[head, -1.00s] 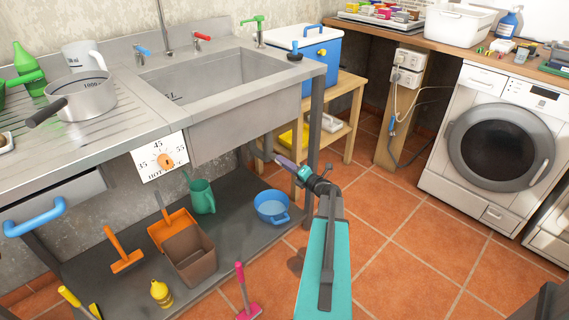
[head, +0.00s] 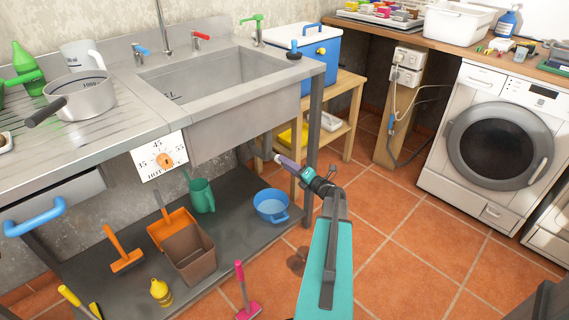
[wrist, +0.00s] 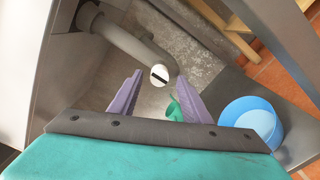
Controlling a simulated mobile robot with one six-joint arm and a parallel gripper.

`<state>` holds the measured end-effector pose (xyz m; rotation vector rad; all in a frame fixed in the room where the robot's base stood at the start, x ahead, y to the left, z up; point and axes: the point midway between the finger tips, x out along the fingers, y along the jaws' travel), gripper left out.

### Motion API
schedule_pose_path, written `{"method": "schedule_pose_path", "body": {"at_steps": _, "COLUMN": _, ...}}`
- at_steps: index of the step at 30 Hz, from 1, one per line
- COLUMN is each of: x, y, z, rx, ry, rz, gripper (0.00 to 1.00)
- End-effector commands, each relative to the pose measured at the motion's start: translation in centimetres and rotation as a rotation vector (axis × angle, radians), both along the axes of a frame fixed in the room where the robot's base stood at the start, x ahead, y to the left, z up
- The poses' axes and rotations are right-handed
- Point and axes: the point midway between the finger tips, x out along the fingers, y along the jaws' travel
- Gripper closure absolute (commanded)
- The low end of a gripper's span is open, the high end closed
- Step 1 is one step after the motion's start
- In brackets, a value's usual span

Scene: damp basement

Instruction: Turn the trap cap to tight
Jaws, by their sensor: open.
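The trap cap (wrist: 160,75) is a round white disc with a dark slot, seen in the wrist view at the lower end of the grey drain pipe (wrist: 118,36). Its slot slants slightly down to the right. My gripper (wrist: 159,86) has its two purple fingers apart, with the cap showing between and beyond their tips. The fingers do not appear to touch it. In the head view my gripper (head: 278,159) is below the front corner of the sink (head: 235,115). The cap cannot be made out there.
A sink leg (head: 314,120) stands close beside my gripper. A blue basin (head: 271,205), green jug (head: 202,195) and brown bin (head: 190,252) stand on the lower shelf. A wooden stand (head: 347,115) is behind. Open tiled floor lies to the right.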

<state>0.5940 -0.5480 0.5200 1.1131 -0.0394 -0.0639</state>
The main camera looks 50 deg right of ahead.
Motion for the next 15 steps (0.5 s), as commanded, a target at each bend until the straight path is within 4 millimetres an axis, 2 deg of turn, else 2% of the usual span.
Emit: {"method": "schedule_pose_path", "body": {"at_steps": 15, "x": -8.2, "y": 0.6, "z": 0.1, "rx": 0.001, "ry": 0.0, "rz": -0.003, "gripper": 0.57}}
